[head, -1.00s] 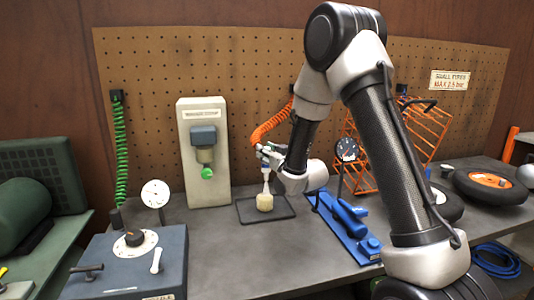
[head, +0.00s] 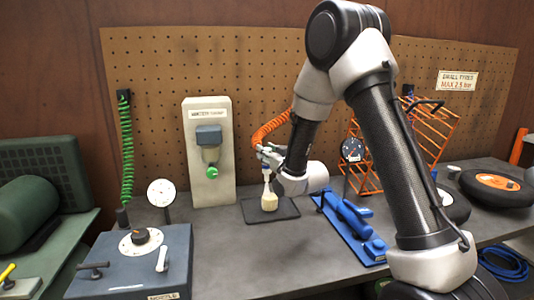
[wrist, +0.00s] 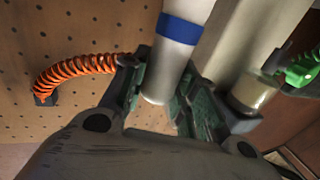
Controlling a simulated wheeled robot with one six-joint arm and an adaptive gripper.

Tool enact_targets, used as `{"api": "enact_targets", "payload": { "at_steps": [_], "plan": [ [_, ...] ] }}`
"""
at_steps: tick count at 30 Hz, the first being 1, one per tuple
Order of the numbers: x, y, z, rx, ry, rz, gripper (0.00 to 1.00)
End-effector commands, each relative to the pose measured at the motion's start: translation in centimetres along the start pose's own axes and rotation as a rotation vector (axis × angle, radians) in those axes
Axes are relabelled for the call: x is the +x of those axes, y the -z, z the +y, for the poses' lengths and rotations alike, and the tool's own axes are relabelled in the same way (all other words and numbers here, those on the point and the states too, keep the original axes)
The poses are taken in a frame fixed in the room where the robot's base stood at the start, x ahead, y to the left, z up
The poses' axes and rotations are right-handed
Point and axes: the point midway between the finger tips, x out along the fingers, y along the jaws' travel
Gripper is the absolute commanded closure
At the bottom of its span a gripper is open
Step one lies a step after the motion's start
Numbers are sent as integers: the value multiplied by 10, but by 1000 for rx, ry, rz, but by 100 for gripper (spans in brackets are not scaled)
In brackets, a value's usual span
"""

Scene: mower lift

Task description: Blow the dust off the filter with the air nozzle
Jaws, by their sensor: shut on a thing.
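My gripper (head: 266,158) is above the small dark tray (head: 287,212) on the bench. It is shut on the air nozzle (head: 266,180), a pale piece pointing down. In the wrist view, the nozzle is a white cylinder with a blue band (wrist: 180,28) between the dark green fingers of my gripper (wrist: 165,85). The cream filter (head: 270,200) stands on the tray just below the nozzle. The nozzle's lower end overlaps the filter's top in the head view, so I cannot tell whether they touch. Dust on the filter is too small to make out.
An orange coiled hose (head: 270,130) runs from the pegboard towards my gripper. A pale water stand (head: 211,180) is left of the tray, and a blue tool (head: 348,222) lies to the right. A grey-blue box (head: 110,265) with a dial stands front left.

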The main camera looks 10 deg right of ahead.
Motion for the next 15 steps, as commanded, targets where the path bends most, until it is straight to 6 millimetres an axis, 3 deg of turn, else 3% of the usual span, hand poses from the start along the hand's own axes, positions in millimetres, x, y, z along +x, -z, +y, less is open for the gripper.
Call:
{"api": "enact_targets", "payload": {
  "at_steps": [15],
  "plan": [
    [-12,4,-4,0,0,2,98]
  ]
}}
